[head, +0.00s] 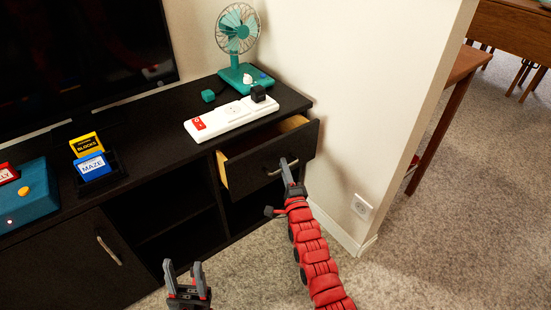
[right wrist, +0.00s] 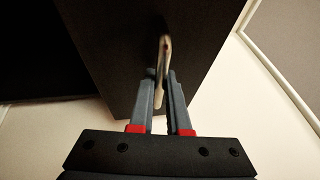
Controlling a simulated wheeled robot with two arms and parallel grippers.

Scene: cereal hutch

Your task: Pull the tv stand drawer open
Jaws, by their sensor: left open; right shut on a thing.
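The black tv stand (head: 180,140) runs along the wall on the left in the head view. Its top right drawer (head: 270,160) is partly pulled out, and the light wood of its sides shows. My right gripper (head: 287,172) is at the drawer front, shut on the metal drawer handle (right wrist: 163,60), which stands between the fingers in the right wrist view. The drawer front (right wrist: 115,45) fills the upper middle of that view. My left gripper (head: 186,272) is open and empty, low in front of the stand, apart from it.
On the stand are a teal fan (head: 238,40), a white power strip (head: 230,117), a small teal cube (head: 208,96), game cartridges (head: 90,158) and a teal console (head: 30,195). A wall edge (head: 400,130) rises right of the drawer. Carpet (head: 400,270) lies clear in front.

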